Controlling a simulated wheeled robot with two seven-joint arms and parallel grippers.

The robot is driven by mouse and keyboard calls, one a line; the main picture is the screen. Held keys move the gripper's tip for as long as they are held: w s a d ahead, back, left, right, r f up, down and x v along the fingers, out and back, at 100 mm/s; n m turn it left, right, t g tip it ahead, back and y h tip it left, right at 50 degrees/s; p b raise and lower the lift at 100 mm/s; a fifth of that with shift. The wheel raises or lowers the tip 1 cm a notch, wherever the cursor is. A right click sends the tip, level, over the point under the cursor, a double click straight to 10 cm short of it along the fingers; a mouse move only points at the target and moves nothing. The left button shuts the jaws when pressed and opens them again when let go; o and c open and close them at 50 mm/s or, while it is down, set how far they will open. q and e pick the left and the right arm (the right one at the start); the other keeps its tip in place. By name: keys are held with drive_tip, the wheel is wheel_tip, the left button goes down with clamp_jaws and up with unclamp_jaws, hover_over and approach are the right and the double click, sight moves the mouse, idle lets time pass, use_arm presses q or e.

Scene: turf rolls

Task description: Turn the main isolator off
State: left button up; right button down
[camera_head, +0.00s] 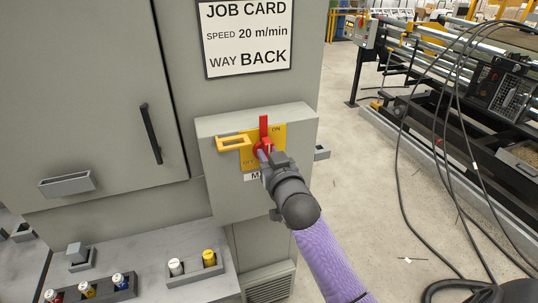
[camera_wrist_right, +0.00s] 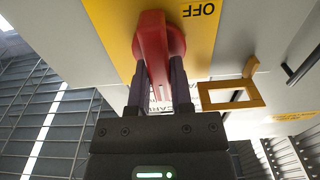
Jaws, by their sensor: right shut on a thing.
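The main isolator is a red rotary handle (camera_head: 264,127) on a yellow plate (camera_head: 248,155) fixed to a grey box. The plate reads ON at upper right and OFF at lower left. The handle's long red end points straight up, beside ON. My right gripper (camera_head: 265,154) is at the handle's lower part. In the wrist view its two dark fingers (camera_wrist_right: 158,72) are shut on the red handle (camera_wrist_right: 151,35), one on each side, with OFF printed to the right. The gripper partly hides the plate and the label below. My left gripper is not in view.
A yellow hasp (camera_head: 233,142) sticks out left of the handle. A job card (camera_head: 248,38) hangs above, and a black door handle (camera_head: 150,133) is at left. Loose black cables (camera_head: 401,190) hang at right over open floor.

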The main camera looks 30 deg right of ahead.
drive_tip(key=shift+a+n+p, duration=0.1)
drive_tip(key=shift+n+p, duration=0.5)
drive_tip(key=shift+n, duration=0.4)
drive_tip(key=shift+r+n+p, duration=0.1)
drive_tip(key=shift+n+p, duration=0.3)
drive_tip(key=shift+n, duration=0.5)
drive_tip(key=shift+a+n, duration=0.1)
drive_tip(key=shift+n, duration=0.8)
drive_tip(key=n+p, duration=0.1)
drive_tip(key=n, duration=0.1)
drive_tip(key=shift+n, duration=0.4)
drive_tip(key=n, duration=0.4)
drive_tip(key=shift+w+a+f, duration=0.1)
drive_tip(key=shift+a+f, duration=0.05)
drive_tip(key=shift+f, duration=0.15)
drive_tip(key=shift+f+n+p, duration=0.2)
drive_tip(key=shift+n+p, duration=0.1)
drive_tip(key=shift+n, duration=2.4)
